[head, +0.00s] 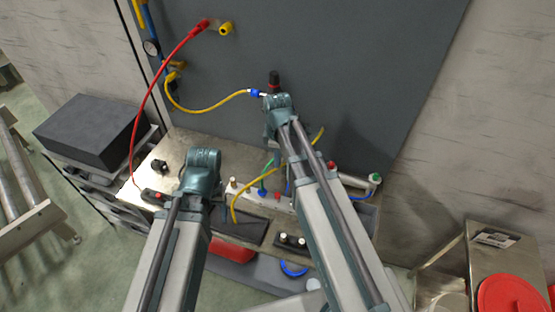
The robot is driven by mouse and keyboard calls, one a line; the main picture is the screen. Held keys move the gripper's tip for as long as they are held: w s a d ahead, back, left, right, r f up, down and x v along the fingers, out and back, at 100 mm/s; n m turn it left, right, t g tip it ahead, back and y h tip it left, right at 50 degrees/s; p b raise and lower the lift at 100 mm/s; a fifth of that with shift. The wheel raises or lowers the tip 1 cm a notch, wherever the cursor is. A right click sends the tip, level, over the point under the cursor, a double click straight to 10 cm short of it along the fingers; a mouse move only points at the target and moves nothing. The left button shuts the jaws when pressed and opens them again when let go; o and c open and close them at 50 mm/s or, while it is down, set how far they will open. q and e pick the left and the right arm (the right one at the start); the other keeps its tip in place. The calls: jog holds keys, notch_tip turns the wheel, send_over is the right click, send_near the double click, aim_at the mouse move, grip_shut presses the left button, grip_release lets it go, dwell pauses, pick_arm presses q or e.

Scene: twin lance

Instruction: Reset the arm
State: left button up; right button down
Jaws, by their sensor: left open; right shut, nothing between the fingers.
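My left gripper (199,184) is over the left part of the metal workbench (177,149), apart from the wall panel. Its teal wrist hides most of the fingers; it is open, with nothing seen in it. My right gripper (276,104) is raised higher, in front of the dark grey panel (330,60). It is shut and empty. A black and red fitting (274,80) shows just above it, and the blue end (255,93) of a yellow hose (205,111) is close to its left. I cannot tell whether they touch.
A red hose (147,95) runs from a red fitting on the panel down to the bench's left side. A yellow fitting (225,28) is beside its top. A dark box (92,131) stands left. A cart with a red lid (512,297) is lower right. Small coloured fittings line the bench.

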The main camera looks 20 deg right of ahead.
jog(key=s+a+f+m+b, duration=0.3)
jog(key=s+f+b, duration=0.1)
jog(key=f+b, duration=0.1)
jog(key=s+a+f+m+b, duration=0.2)
jog(key=s+a+f+b, duration=0.1)
jog(key=s+f+b, duration=0.2)
jog(key=s+a+f+m+h+b, duration=0.1)
jog(key=s+a+f+m+b, duration=0.2)
jog(key=s+a+f+b, duration=0.1)
jog(key=shift+s+a+f+m+b, duration=0.1)
jog(key=shift+s+f+m+b, duration=0.3)
jog(key=shift+f+b, duration=0.5)
jog(key=shift+s+a, duration=0.1)
jog(key=shift+s, duration=0.1)
pick_arm(q)
notch_tip(320, 180, down, 16)
jog(key=shift+c, duration=0.4)
